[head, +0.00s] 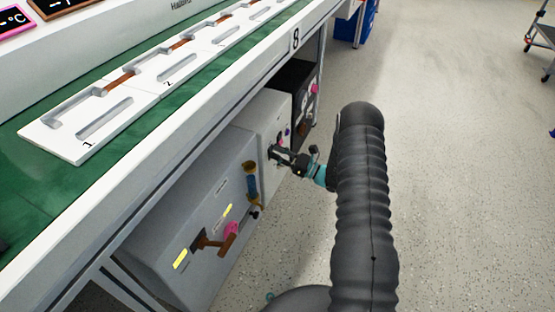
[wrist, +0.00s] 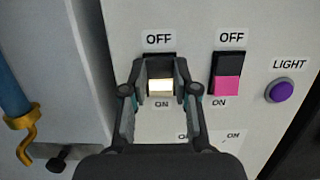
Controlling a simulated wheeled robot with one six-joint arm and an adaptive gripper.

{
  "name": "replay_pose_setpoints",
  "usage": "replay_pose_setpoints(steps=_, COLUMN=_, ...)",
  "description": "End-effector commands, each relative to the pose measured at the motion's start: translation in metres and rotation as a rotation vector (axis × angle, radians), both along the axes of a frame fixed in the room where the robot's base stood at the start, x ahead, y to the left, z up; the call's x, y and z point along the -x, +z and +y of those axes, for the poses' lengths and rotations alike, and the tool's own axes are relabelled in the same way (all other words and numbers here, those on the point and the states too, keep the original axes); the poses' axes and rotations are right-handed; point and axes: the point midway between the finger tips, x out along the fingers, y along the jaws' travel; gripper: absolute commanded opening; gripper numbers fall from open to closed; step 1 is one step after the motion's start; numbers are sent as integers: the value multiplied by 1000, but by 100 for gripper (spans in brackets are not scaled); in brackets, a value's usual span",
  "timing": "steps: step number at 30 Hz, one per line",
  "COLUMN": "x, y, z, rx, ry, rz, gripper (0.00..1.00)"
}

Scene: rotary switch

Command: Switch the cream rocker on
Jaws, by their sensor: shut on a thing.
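The cream rocker (wrist: 160,87) sits on the front of a light grey box, with an OFF label (wrist: 159,40) above it and an ON label (wrist: 162,104) below it. Its lit cream face shows in the lower part of the switch; the upper part is dark and partly hidden by my fingers. My gripper (wrist: 161,68) has its fingers on the left and right of the rocker, closed on it. In the head view my gripper (head: 276,153) is at the front of the light grey box (head: 262,115), and the rocker is hidden there.
A pink rocker (wrist: 228,86) is just right of my fingers, and a purple LIGHT button (wrist: 281,90) is farther right. A blue-and-brass part (wrist: 15,105) stands out at the left. The white-edged bench (head: 225,95) overhangs the boxes. Open floor (head: 460,150) lies to the right.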

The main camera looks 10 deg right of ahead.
Motion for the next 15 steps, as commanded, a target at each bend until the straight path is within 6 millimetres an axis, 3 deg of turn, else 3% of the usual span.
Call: replay_pose_setpoints(steps=15, x=0, y=-1, z=-1, rx=-54, ry=-1, rz=-41, gripper=0)
